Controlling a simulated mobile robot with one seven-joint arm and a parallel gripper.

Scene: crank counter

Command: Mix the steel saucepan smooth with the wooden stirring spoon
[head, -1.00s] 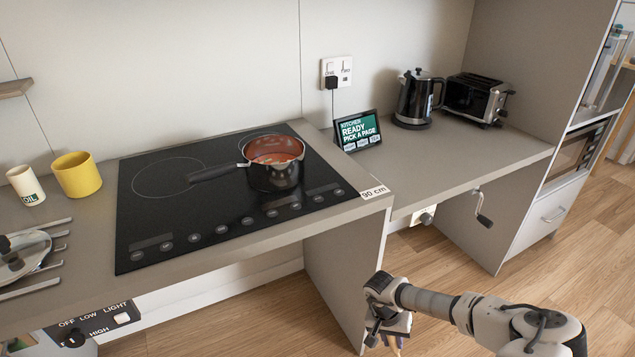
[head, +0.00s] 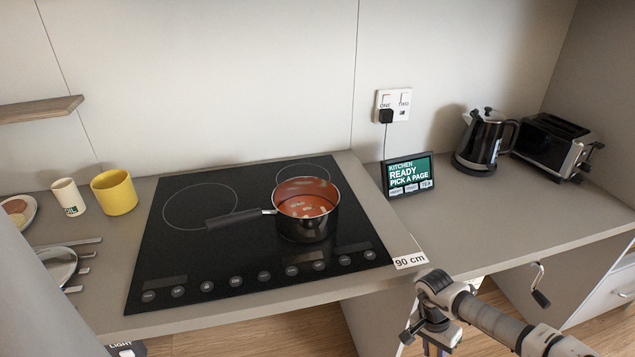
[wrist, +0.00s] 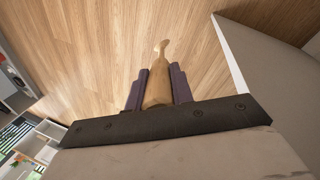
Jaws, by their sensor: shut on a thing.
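The steel saucepan (head: 304,231) sits on the black hob, its dark handle (head: 233,219) pointing left. Red sauce (head: 308,205) with several pale lumps shows inside it. My gripper (head: 435,347) is in front of the counter, at the lower right of the head view, away from the pan. In the wrist view, my gripper (wrist: 158,92) is shut on the wooden stirring spoon (wrist: 158,84), which lies between its two purple fingers and points away over the floor. The spoon's lower end is cut off or hidden in the head view.
The hob (head: 195,255) has a free ring at left. A yellow mug (head: 114,194), a white cup (head: 68,198) and cutlery stand left of it. A tablet (head: 408,176), kettle (head: 484,142) and toaster (head: 553,148) stand right. A crank (head: 539,287) juts below the right counter.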

